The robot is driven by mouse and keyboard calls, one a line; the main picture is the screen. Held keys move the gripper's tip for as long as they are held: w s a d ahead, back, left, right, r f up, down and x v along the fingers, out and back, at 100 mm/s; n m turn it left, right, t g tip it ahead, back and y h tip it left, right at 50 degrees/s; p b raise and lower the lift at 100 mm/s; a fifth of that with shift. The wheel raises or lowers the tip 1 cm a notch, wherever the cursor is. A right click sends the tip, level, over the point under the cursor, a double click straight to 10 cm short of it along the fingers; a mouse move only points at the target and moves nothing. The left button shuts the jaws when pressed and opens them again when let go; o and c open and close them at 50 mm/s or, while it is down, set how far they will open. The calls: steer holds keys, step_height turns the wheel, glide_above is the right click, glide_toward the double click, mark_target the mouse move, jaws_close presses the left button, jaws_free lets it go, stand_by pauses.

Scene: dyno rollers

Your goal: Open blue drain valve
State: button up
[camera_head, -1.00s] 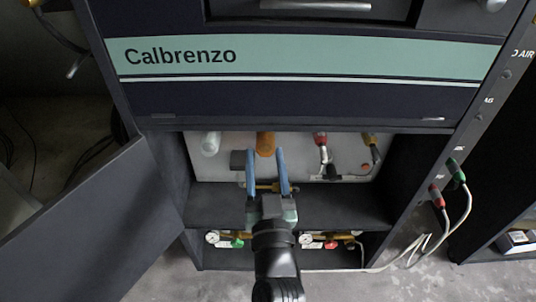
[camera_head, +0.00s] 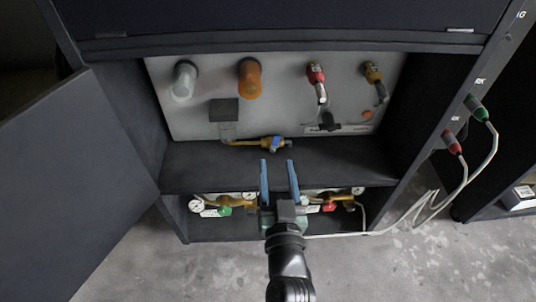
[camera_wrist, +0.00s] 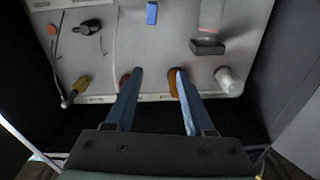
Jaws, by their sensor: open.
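The drain valve is a brass fitting (camera_head: 262,143) with a small blue handle (camera_head: 276,144), on a pipe low in the cabinet opening, at the foot of the grey panel. In the wrist view the blue handle (camera_wrist: 152,13) is at the top edge. My gripper (camera_head: 278,163) has two long blue fingers. It is open and empty, and its tips appear just below the valve in the head view, apart from it. The open fingers (camera_wrist: 159,72) also show in the wrist view. The exact depth between tips and handle cannot be told.
The grey panel (camera_head: 200,122) bears a white cylinder (camera_head: 185,80), an orange cylinder (camera_head: 249,78), a red connector (camera_head: 316,74) and a yellow one (camera_head: 373,73). A shelf (camera_head: 215,175) lies below, with gauges (camera_head: 197,205) underneath. An open door (camera_head: 80,170) stands left. Cables hang right.

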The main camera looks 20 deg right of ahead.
steer(key=b, duration=0.2)
glide_toward(276, 140)
steer(key=shift+m+g, duration=0.3)
steer(key=x, duration=0.9)
steer(key=shift+r+b, duration=0.15)
steer(key=shift+b, duration=0.25)
jaws_close()
